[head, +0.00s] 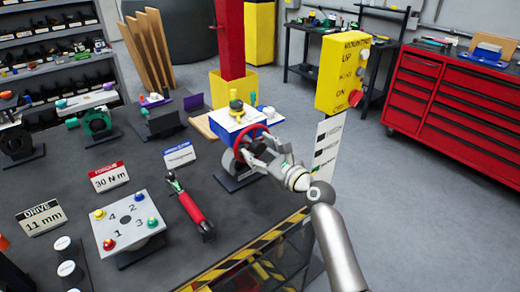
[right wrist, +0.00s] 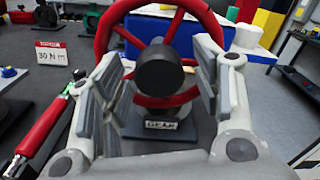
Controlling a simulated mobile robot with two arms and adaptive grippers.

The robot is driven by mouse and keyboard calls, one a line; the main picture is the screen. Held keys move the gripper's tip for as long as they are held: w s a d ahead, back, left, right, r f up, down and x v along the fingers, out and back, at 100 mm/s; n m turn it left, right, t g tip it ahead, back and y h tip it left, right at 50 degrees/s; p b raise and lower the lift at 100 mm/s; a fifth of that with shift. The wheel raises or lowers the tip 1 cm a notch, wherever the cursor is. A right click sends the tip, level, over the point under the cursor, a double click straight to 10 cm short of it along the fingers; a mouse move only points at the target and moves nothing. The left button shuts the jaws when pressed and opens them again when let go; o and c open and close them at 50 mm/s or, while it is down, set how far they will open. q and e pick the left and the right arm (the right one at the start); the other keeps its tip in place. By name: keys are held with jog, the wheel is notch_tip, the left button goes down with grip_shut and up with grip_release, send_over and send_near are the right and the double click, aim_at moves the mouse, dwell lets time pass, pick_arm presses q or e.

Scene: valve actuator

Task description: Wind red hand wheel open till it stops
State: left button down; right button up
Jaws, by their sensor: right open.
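The red hand wheel (right wrist: 187,38) stands upright on the valve actuator, with a dark round hub at its centre. In the head view the red wheel (head: 243,139) shows partly behind my right gripper (head: 262,152). I cannot tell whether the fingers touch the wheel. A small plate reading "GEAR" (right wrist: 161,125) sits below the hub. My left gripper is not in view.
A red-handled torque wrench (head: 190,203) lies left of the actuator. A plate with coloured numbered bolts (head: 127,220) and sign cards, one "30 N·m" (head: 108,176), stand on the dark table. A yellow control box (head: 342,72) rises at the right behind my right arm.

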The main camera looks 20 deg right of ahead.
jog(key=c, duration=1)
jog(key=shift+c, duration=0.2)
